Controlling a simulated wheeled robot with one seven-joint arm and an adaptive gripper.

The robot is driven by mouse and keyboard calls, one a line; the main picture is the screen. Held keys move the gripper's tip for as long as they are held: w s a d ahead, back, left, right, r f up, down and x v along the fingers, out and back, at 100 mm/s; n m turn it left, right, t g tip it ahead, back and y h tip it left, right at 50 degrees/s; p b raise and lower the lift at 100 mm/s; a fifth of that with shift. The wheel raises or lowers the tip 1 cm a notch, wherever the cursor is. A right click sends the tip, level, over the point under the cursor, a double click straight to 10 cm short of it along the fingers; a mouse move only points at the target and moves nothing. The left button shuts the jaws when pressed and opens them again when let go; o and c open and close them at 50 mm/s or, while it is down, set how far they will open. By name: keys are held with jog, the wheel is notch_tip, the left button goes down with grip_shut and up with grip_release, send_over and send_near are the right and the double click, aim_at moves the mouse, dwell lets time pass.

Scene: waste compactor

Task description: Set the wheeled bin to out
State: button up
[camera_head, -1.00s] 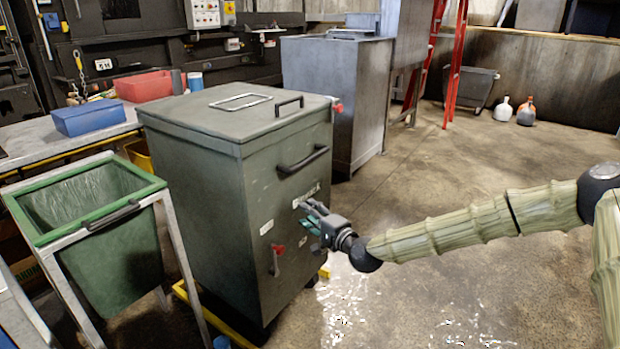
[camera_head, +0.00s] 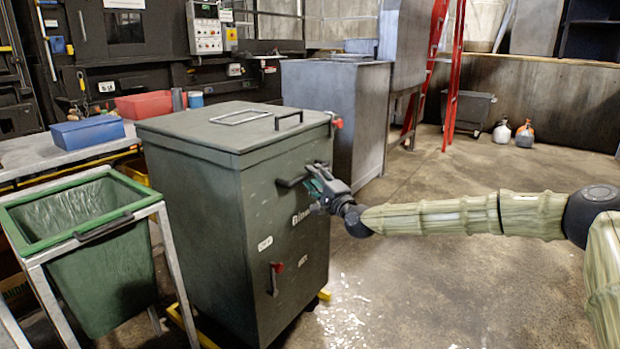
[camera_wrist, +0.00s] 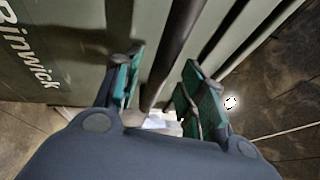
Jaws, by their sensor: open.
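The wheeled bin (camera_head: 240,200) is a tall grey-green box with a lid, standing upright on the floor. Its dark bar handle (camera_head: 290,181) is on the upper front face, partly hidden by my gripper (camera_head: 318,186). In the wrist view, my gripper (camera_wrist: 160,90) is open, with green-padded fingers on either side of the dark handle bar (camera_wrist: 172,50). Whether the pads touch the bar cannot be told. The white "Binwick" lettering (camera_wrist: 28,48) shows at the left of the wrist view. A red-knobbed lever (camera_head: 275,275) is low on the bin's front.
A green open bin in a metal frame (camera_head: 92,258) stands close at the left. Yellow floor rails (camera_head: 324,295) show beside the wheeled bin's base. A grey metal cabinet (camera_head: 335,115) and red ladder (camera_head: 440,80) stand behind. The floor to the right is clear.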

jog(key=shift+x, duration=1.25)
grip_shut()
